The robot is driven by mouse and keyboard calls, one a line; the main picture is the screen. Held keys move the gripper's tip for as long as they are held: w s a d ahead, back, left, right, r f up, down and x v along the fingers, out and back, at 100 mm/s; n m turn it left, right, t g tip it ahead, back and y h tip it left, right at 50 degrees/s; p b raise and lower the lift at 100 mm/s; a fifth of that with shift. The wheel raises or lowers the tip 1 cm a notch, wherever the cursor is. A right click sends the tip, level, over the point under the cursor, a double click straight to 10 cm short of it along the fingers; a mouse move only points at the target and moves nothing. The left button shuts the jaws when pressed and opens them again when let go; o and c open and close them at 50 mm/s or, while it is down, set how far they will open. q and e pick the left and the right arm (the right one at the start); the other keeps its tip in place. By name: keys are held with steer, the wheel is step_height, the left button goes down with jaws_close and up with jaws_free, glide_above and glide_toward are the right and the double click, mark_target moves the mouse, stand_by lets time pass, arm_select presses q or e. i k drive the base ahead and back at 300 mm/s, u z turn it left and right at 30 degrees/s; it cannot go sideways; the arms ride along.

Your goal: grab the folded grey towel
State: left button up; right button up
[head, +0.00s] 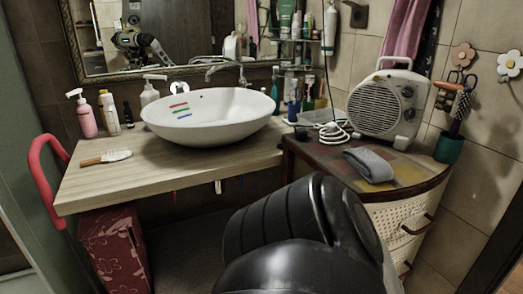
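The folded grey towel (370,165) lies on top of the dark cabinet (325,154) at the right, in front of a white fan heater. Its visible side is free, and nothing holds it. A large black rounded part of my own body fills the lower middle of the head view, in front of the cabinet and below the towel. Neither of my grippers can be seen, so their distance to the towel cannot be told.
The fan heater (388,104) stands behind the towel, with a coiled white cord (333,132) to its left. A green cup (449,148) with brushes stands right. A white basin (212,118) and a wooden brush (106,157) sit on the wooden counter (165,172).

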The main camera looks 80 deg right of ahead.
mark_target(375, 169)
steer(key=k, duration=0.85)
steer(key=z, duration=0.75)
